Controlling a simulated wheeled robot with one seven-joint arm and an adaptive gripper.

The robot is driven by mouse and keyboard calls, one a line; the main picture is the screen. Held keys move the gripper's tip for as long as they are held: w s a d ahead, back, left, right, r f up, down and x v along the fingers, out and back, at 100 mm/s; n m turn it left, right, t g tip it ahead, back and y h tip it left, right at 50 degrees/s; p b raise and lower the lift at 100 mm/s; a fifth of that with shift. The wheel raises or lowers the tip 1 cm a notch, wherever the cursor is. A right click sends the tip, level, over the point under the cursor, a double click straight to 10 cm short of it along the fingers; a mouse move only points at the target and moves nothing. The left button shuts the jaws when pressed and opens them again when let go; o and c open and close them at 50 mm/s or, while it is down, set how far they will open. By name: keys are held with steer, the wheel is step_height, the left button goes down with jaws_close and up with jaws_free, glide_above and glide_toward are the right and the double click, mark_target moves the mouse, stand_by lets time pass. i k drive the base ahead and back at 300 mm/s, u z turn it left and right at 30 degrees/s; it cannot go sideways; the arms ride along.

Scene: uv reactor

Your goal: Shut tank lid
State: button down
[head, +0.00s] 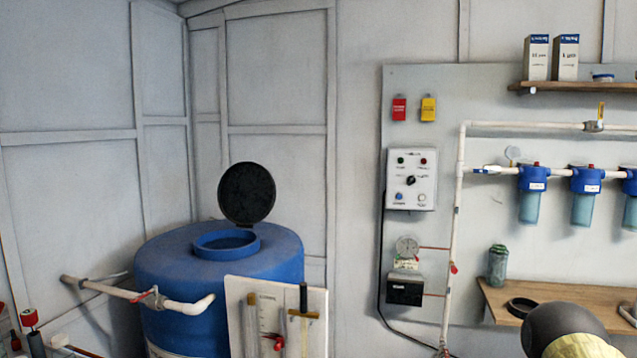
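The blue tank (165,264) stands in the left half of the head view, near the room's corner. Its round black lid (246,193) stands upright at the back of the blue collar (201,246) on the tank top. The opening in front of the lid is uncovered. My gripper is not in view. A rounded dark and yellow shape (566,330) at the bottom right may be part of my arm, but I cannot tell.
A white pipe with a red-handled valve (150,296) runs by the tank's left front. A pale tool board (238,318) stands before the tank. A control box (411,179), blue filters (532,180) and a wooden shelf (490,296) are on the right.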

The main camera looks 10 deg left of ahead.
mark_target(246, 192)
steer(key=z, duration=1.1)
steer(key=i, duration=1.75)
steer(key=u, duration=1.3)
steer(key=i, duration=0.9)
steer(key=u, duration=0.85)
